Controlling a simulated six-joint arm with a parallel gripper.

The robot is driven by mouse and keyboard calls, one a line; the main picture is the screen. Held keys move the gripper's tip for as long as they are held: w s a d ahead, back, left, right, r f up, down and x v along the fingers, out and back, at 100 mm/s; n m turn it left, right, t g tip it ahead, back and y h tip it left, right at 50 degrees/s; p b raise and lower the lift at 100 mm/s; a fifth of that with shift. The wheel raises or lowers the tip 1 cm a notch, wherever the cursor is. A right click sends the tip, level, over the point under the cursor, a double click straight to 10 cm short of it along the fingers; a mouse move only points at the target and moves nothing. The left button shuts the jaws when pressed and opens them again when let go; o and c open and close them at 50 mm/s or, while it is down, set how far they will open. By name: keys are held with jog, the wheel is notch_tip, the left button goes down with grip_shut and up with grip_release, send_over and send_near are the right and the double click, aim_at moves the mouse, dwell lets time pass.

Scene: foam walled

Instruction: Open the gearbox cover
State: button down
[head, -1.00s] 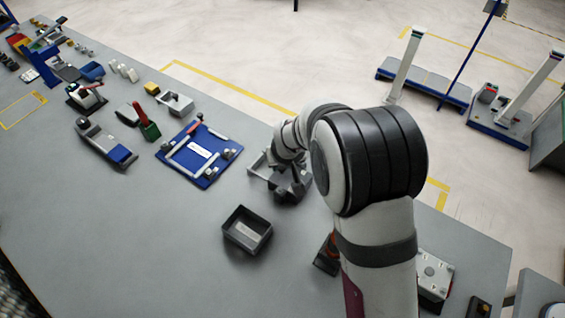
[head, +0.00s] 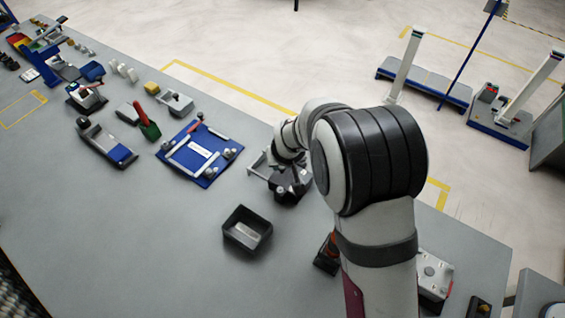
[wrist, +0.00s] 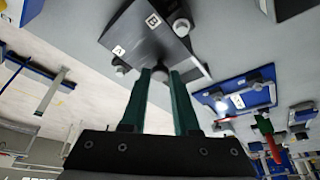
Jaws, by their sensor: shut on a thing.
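In the wrist view, the gearbox cover (wrist: 137,42) is a dark grey plate with white labels A and B and round knobs at its edges. My gripper (wrist: 160,76) has two green fingers shut on a light round knob of the cover. In the head view, my gripper is mostly hidden by my arm, and the dark cover (head: 291,181) shows just below my wrist. A light grey walled part (head: 257,167), perhaps the gearbox housing, shows left of it. I cannot tell whether the cover still touches that part.
A dark open bin (head: 247,230) stands in front and left of my gripper. A blue board (head: 201,153) with white bars lies further left, near a grey bracket (head: 175,103) and a green-and-red tool (head: 149,122).

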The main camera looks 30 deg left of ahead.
jog(key=shift+a, duration=0.15)
jog(key=a, duration=0.7)
jog(key=c, duration=0.7)
grip_release()
jog(key=v, duration=1.5)
jog(key=shift+s+d+r, duration=0.1)
jog(key=shift+r, duration=0.3)
